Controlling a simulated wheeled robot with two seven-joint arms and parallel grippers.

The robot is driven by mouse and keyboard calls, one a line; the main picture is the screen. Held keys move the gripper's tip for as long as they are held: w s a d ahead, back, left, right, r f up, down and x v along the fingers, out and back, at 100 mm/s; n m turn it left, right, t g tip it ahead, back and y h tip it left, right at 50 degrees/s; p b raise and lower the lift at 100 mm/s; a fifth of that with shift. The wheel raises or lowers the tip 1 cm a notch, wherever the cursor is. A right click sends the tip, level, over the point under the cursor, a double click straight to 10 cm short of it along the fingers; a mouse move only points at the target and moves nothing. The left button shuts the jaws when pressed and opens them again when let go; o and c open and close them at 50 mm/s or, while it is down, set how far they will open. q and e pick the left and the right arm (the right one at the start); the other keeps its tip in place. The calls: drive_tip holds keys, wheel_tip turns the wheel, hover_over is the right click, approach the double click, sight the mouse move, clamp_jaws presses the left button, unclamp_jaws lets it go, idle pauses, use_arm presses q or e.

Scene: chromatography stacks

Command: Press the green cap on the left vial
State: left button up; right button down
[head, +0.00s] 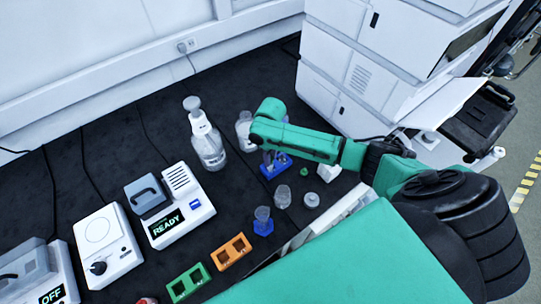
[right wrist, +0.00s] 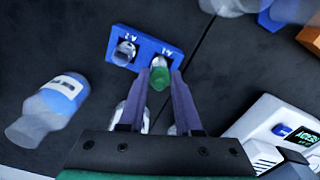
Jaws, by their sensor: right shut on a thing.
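The small blue rack (head: 285,163) stands on the dark bench and also shows in the right wrist view (right wrist: 148,47). My right gripper (right wrist: 161,73) is over one of its two wells, pointing down, shut on a green cap (right wrist: 160,78). Pale clear glass shows just beyond the cap; I cannot tell whether the cap touches that vial. A clear vial (right wrist: 125,50) without a green cap stands in the other well. In the head view my right arm hides the fingertips and part of the rack. My left gripper is not in view.
A READY device (head: 176,221) is at left; white instruments stand behind.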

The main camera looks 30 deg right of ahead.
idle(0.4)
drive_tip(key=shift+p, duration=0.4)
drive_tip(key=shift+c, duration=0.2)
unclamp_jaws()
idle(0.4)
wheel_tip(320, 180, up, 5)
drive_tip(key=p, duration=0.5)
drive_tip(key=shift+p, duration=0.3)
drive_tip(key=shift+r+p, duration=0.5)
drive_tip(key=shift+r, duration=0.55)
clamp_jaws()
